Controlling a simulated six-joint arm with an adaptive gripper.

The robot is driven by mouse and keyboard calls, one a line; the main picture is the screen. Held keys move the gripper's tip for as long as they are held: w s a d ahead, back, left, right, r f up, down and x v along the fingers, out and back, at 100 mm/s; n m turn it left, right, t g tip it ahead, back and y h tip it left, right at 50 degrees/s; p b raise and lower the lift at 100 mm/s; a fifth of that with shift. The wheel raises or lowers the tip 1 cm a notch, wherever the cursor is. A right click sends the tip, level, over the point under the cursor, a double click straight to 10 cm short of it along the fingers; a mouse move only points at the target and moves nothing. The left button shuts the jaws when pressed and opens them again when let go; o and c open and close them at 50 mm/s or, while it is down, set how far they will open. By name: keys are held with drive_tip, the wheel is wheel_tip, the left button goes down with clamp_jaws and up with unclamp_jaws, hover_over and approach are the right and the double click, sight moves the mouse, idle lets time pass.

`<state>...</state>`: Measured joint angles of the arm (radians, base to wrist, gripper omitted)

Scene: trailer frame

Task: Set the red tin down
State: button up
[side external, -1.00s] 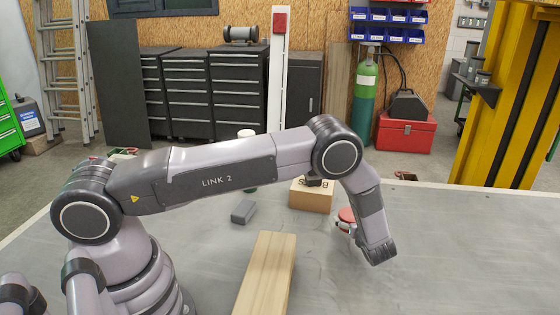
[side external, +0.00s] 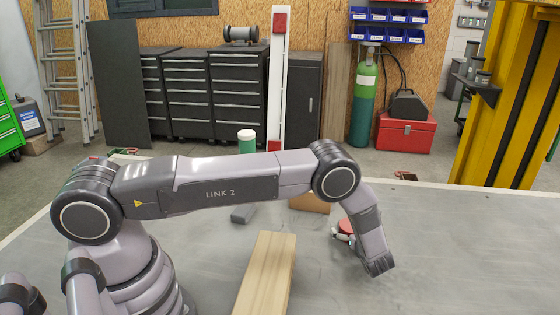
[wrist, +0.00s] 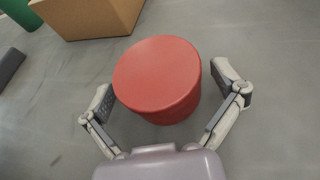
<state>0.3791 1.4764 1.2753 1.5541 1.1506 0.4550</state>
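The red tin (side external: 345,227) is a short round can, upright with its flat lid facing up. In the wrist view the tin (wrist: 158,75) is between the two fingers of my gripper (wrist: 166,92). The fingers stand apart on either side, with a clear gap on the right and a narrow one on the left, so my gripper looks open around the tin. In the side view the gripper (side external: 346,238) is low over the grey table (side external: 450,255), and my wrist partly hides the tin. The tin appears to rest on the table; its base contact is not clear.
A cardboard box (side external: 310,203) stands behind the tin, partly behind my arm. A dark grey block (side external: 243,214) and a green cylinder with a white top (side external: 246,143) are farther left. A wooden beam (side external: 266,272) lies in front. The table's right side is clear.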

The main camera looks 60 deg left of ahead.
drive_tip(key=shift+r, duration=0.15)
drive_tip(key=shift+s+d+r, duration=0.1)
drive_tip(key=shift+d+r, duration=0.05)
drive_tip(key=shift+d, duration=0.1)
drive_tip(key=v, duration=1)
drive_tip(key=shift+s+d+r, duration=0.1)
drive_tip(key=shift+s+d, duration=0.05)
drive_tip(key=shift+d, duration=0.2)
drive_tip(key=shift+s+d+r, duration=0.1)
drive_tip(key=shift+d+r, duration=0.05)
drive_tip(key=shift+r, duration=0.1)
drive_tip(key=s+a+r+n+g+h, duration=0.1)
drive_tip(key=s+a+r+n+g, duration=0.2)
drive_tip(key=r, duration=0.6)
drive_tip(key=s+a+r+n+g+h, duration=0.1)
drive_tip(key=s+a+r+n+h, duration=0.25)
drive_tip(key=r, duration=0.55)
drive_tip(key=s+a+r+n+g+y, duration=0.1)
drive_tip(key=s+a+r+n+g, duration=0.2)
drive_tip(key=r+n, duration=0.45)
drive_tip(key=s+a+r+n+t+h, duration=0.1)
drive_tip(key=s+r+n+h, duration=0.3)
drive_tip(key=s, duration=0.8)
drive_tip(key=s+a+r+n+t+h, duration=0.1)
drive_tip(key=s+r+n+t+h, duration=0.3)
drive_tip(key=s, duration=0.9)
wheel_tip(320, 180, up, 2)
drive_tip(key=shift+a+r+n+t, duration=0.2)
drive_tip(key=shift+a+n+t, duration=0.15)
drive_tip(key=shift+n, duration=0.85)
